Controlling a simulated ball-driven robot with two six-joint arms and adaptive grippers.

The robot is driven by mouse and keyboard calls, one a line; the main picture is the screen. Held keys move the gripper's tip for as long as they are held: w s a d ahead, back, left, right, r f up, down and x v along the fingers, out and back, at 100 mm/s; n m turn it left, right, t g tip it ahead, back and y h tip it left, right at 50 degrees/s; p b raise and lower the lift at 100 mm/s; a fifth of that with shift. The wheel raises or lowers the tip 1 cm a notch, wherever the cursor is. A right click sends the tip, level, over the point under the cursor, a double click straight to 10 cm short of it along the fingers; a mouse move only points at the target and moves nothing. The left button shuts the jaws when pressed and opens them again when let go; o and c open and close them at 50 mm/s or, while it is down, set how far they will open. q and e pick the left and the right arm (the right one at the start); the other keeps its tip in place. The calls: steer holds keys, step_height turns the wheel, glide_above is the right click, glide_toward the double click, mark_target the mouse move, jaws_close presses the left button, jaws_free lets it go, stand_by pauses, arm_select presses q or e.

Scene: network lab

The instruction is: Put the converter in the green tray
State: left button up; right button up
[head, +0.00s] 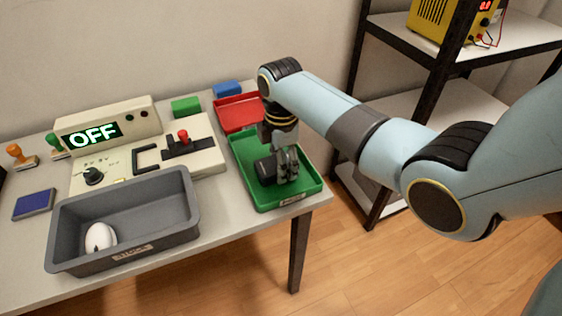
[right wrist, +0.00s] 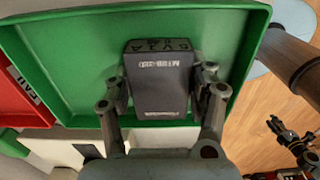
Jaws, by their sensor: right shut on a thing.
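The converter is a small dark box with pale print on it, in the middle of the right wrist view (right wrist: 158,78). In the head view it shows as a dark block (head: 265,170) over the green tray (head: 246,150), partly hidden by my gripper. My right gripper (head: 285,166) points down inside the tray's outline, shut on the converter, with a finger on each side in the right wrist view (right wrist: 162,88). The green tray's floor (right wrist: 75,60) lies behind the converter there. I cannot tell whether the converter touches it.
A red tray (head: 238,112) adjoins the green tray at the back. A grey bin (head: 180,215) with a white mouse (head: 100,237) stands at the front left. A control panel reading OFF (head: 108,130) is behind it. A shelf rack (head: 440,60) stands to the right.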

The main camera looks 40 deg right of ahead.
steer(key=shift+f, duration=0.1)
steer(key=o, duration=1.4)
step_height(320, 180, up, 12)
steer(key=shift+r+p, duration=0.15)
steer(key=shift+p, duration=0.55)
